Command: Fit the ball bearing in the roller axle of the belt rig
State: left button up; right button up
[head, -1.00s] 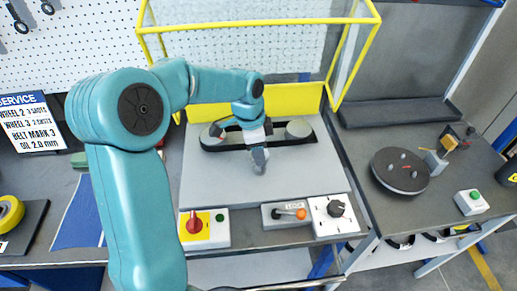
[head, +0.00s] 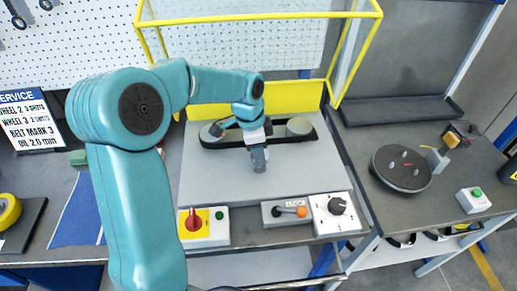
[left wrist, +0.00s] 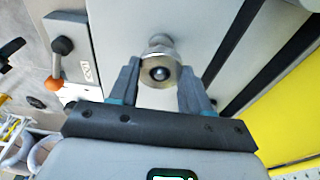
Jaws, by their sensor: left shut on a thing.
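The belt rig (head: 222,180) has a grey panel with a dark belt loop around two grey rollers; the right roller (head: 300,126) shows clearly. My left gripper (head: 258,160) is over the panel, just in front of the belt. In the left wrist view its two fingers (left wrist: 160,88) are shut on a round metal piece, which looks like the ball bearing (left wrist: 160,72), with a dark shiny centre. A small metal knob shape shows just beyond it; I cannot tell whether they touch. The roller axle cannot be made out. My right gripper is not in view.
A yellow-framed guard (head: 258,22) stands over the back of the rig. Along the front are a red switch (head: 195,222), an orange-tipped lever (head: 300,211) and a black dial (head: 337,206). A dark round turntable (head: 400,168) stands at the right.

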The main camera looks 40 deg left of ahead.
pick_arm(q)
jog(key=shift+f+b, duration=0.85)
jog(key=shift+f, duration=0.25)
